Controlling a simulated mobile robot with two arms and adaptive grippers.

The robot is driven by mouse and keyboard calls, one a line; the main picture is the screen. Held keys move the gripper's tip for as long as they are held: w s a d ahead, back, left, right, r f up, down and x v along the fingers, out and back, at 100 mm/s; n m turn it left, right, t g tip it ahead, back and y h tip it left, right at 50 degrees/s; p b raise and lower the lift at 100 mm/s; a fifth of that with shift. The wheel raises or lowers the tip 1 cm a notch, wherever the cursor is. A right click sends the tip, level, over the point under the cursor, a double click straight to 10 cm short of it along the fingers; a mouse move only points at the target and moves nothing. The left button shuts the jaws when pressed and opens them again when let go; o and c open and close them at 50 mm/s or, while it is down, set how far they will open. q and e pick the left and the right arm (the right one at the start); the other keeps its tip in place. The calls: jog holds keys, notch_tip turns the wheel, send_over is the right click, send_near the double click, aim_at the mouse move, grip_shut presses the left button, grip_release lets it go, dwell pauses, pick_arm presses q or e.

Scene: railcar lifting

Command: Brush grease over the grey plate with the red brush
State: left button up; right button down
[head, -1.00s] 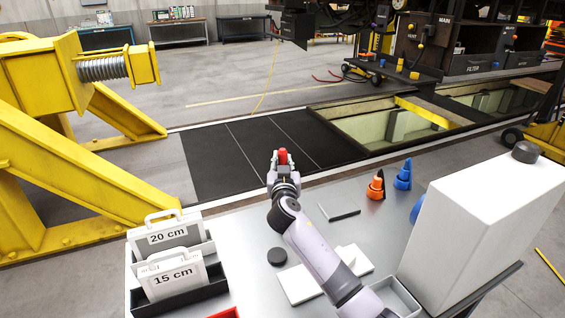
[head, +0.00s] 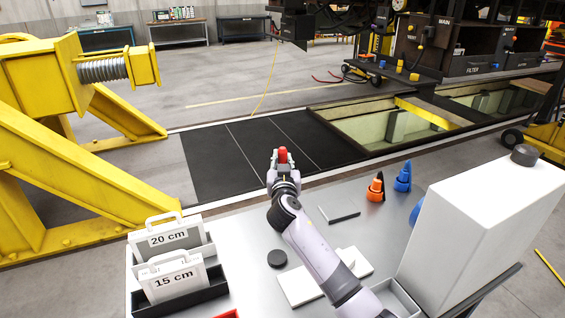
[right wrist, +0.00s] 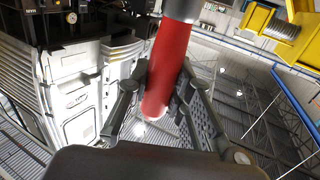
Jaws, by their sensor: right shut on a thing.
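My right gripper (head: 282,166) is shut on the red brush (head: 283,155), held beyond the far edge of the metal table, with the black floor mats behind it in the head view. In the right wrist view, the brush's red handle (right wrist: 168,68) runs between the two dark fingers, with a dark grey part at its upper end. The bristles cannot be made out. I cannot pick out the grey plate for certain in either view. My left gripper is not in view.
The metal table (head: 240,250) carries a white box (head: 470,225), orange (head: 376,187) and blue (head: 403,176) cone-shaped items, a black puck (head: 277,258) and 20 cm and 15 cm cases (head: 170,285). A yellow buffer stand (head: 70,170) stands left. An open pit (head: 390,125) lies beyond the table.

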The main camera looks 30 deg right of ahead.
aim_at(282, 148)
jog(key=shift+r+p, duration=1.55)
jog(key=shift+r, duration=1.25)
